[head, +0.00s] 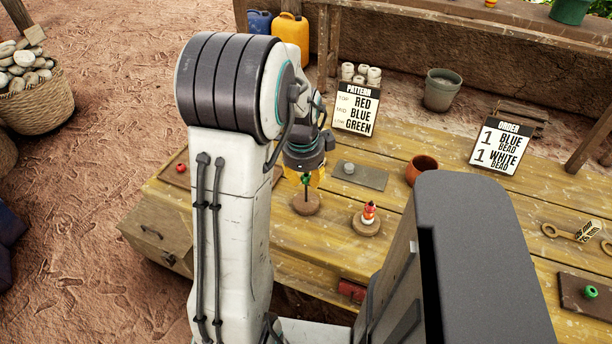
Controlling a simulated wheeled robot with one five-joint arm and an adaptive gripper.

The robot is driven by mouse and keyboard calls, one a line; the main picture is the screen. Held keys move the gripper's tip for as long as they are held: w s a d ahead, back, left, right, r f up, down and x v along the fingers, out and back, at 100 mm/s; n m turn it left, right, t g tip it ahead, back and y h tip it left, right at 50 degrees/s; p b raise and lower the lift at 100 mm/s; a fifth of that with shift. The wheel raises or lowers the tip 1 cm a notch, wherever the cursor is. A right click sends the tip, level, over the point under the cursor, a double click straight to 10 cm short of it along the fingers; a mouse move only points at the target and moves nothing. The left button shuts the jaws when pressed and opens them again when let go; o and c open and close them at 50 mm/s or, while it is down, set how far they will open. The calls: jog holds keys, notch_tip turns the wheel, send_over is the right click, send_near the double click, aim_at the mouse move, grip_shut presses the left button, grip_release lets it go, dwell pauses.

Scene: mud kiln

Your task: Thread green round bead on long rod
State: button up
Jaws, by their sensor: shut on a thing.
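My gripper (305,179) hangs over the left round wooden base (306,205), with its yellow fingers pointing down. It is shut on a small green bead (306,181). A thin rod (306,194) stands upright from this base, right below the bead. The bead is in line with the rod's upper part; I cannot tell whether it is around the rod or just in front of it. The rod's top is hidden by the bead and gripper. A second round base (366,228) to the right carries a red and white stack (369,213).
Another green bead (590,292) is on a dark board at the right. A grey slab (372,178) with a pale bead and a clay pot (421,168) stand behind the bases. Pattern sign (357,110) and order sign (501,145) stand at the back.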

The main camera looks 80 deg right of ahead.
dwell(0.3)
jog(key=o, duration=0.9)
jog(key=shift+r, duration=0.1)
jog(key=shift+d+p+v, duration=0.25)
jog(key=shift+p+v, duration=0.8)
jog(key=shift+v, duration=0.2)
jog(key=shift+d+p+v, duration=0.3)
jog(key=shift+p+v, duration=0.7)
jog(key=shift+v, duration=0.3)
jog(key=shift+d+p+v, duration=0.25)
jog(key=shift+p+v, duration=0.8)
jog(key=shift+v, duration=0.2)
jog(key=shift+r, duration=0.2)
